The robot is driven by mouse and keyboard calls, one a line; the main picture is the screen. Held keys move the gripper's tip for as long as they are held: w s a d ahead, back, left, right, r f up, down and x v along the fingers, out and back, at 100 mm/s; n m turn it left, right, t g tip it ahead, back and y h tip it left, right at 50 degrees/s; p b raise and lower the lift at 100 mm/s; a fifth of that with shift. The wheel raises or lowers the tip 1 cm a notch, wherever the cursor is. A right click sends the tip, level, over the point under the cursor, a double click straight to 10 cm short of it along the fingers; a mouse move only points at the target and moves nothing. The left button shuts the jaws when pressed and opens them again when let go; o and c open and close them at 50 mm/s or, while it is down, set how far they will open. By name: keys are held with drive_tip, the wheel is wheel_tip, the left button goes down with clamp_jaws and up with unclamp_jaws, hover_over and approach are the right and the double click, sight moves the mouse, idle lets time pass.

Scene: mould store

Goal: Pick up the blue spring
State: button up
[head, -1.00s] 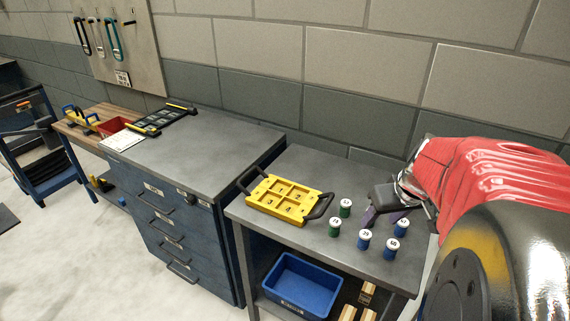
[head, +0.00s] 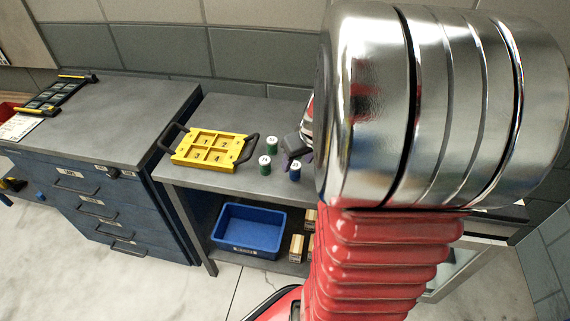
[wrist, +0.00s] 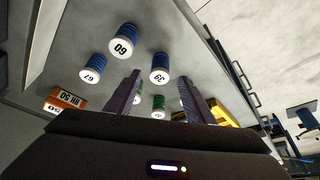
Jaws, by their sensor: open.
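Several blue springs with numbered white caps stand on the grey bench. In the wrist view one blue spring (wrist: 160,67) shows between my fingertips, with another blue spring (wrist: 123,40) above left and a third (wrist: 93,67) further left. In the head view one blue spring (head: 295,172) shows; my arm hides the others. Two green springs (head: 272,145) (head: 265,166) stand beside it, and show in part between my fingers in the wrist view. My gripper (wrist: 159,78) is open and empty, pointing toward the springs. How far it is above them I cannot tell.
A yellow tray (head: 176,158) with black handles lies left of the springs. A blue bin (head: 250,243) and wooden blocks (head: 297,248) sit on the shelf below. An orange box (wrist: 67,99) shows left in the wrist view. A drawer cabinet (head: 120,150) stands left.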

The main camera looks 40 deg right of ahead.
sight(296, 166)
drive_tip(key=shift+f, duration=0.1)
drive_tip(key=shift+x, duration=2.5)
drive_tip(key=shift+c, duration=0.3)
drive_tip(key=c, duration=1.1)
wheel_tip(296, 166, up, 10)
drive_tip(key=shift+f, duration=0.1)
drive_tip(key=shift+r, duration=0.55)
